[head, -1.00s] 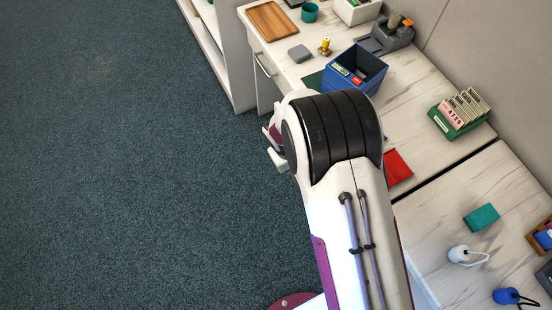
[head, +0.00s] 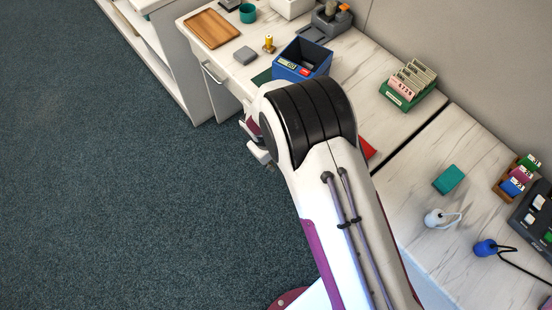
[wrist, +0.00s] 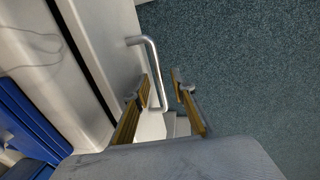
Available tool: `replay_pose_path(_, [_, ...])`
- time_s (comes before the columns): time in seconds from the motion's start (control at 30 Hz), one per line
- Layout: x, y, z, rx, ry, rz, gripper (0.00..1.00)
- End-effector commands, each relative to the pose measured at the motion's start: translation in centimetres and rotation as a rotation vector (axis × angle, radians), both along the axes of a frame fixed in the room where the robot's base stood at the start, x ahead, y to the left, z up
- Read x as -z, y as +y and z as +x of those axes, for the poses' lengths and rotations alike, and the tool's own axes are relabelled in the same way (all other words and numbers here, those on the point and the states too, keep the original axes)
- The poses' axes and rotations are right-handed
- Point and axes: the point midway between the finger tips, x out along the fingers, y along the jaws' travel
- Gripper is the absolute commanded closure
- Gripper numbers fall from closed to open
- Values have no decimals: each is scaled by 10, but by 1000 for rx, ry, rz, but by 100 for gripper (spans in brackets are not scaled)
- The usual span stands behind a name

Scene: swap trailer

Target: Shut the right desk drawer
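The drawer front (wrist: 108,45) is a pale panel in the wrist view, with a metal bar handle (wrist: 151,65). A narrow dark gap runs between this panel and the pale desk top (wrist: 35,50); how far the drawer stands out is hard to tell. My gripper (wrist: 162,88) is open, its two yellowish fingers on either side of the handle's lower part. Contact cannot be told. In the head view my gripper (head: 257,145) shows only partly at the desk's front edge, and my arm hides the drawer there.
Another handle (head: 212,73) shows at the desk's far left end. A blue bin (head: 302,60), a wooden tray (head: 212,29) and a green card holder (head: 408,86) stand on the desk. A second table (head: 480,180) is at right. The carpet (head: 110,180) at left is clear.

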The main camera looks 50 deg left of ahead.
Motion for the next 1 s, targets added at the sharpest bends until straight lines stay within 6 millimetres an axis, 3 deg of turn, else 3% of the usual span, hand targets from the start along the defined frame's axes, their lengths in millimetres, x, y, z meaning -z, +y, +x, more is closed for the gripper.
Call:
replay_pose_path(0.47, [-9, 0, -2, -1, -1, 1, 75])
replay_pose_path(1.0, [-69, 1, -13, -1, -1, 3, 75])
